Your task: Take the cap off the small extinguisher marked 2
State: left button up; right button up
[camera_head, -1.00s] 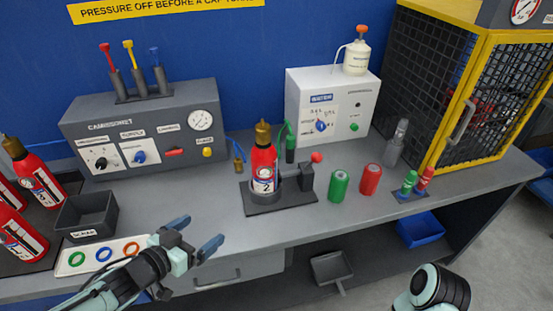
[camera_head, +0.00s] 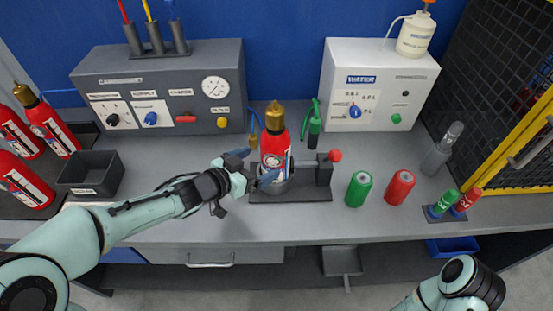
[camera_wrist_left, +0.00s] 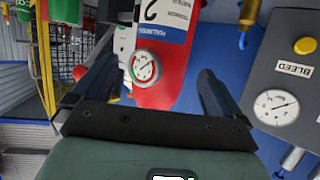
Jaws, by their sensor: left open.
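The small red extinguisher (camera_head: 274,150) stands upright in the dark holder (camera_head: 300,196) in the middle of the bench. Its brass cap (camera_head: 274,112) is on top. In the left wrist view the extinguisher (camera_wrist_left: 178,70) shows a label marked 2 and a small round gauge (camera_wrist_left: 145,68); its cap is out of that view. My left gripper (camera_head: 253,167) is open at the extinguisher's left side, level with its lower body. In the left wrist view the red body lies between and beyond the two fingers; contact cannot be told. My right gripper is out of view.
A lever with a red knob (camera_head: 335,155) stands right of the extinguisher. Green (camera_head: 359,189) and red (camera_head: 399,187) cans stand farther right. A grey control box (camera_head: 160,95) and white water box (camera_head: 375,85) stand behind. A dark bin (camera_head: 91,174) sits left.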

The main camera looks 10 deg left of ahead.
pick_arm(q)
jog(key=x, duration=0.8)
jog(key=shift+w+a+b, duration=0.2)
jog(key=shift+b, duration=0.2)
jog(key=c, duration=1.5)
jog(key=shift+r, duration=0.3)
jog(key=c, duration=0.4)
jog(key=shift+o, duration=0.2)
jog(key=shift+r, duration=0.1)
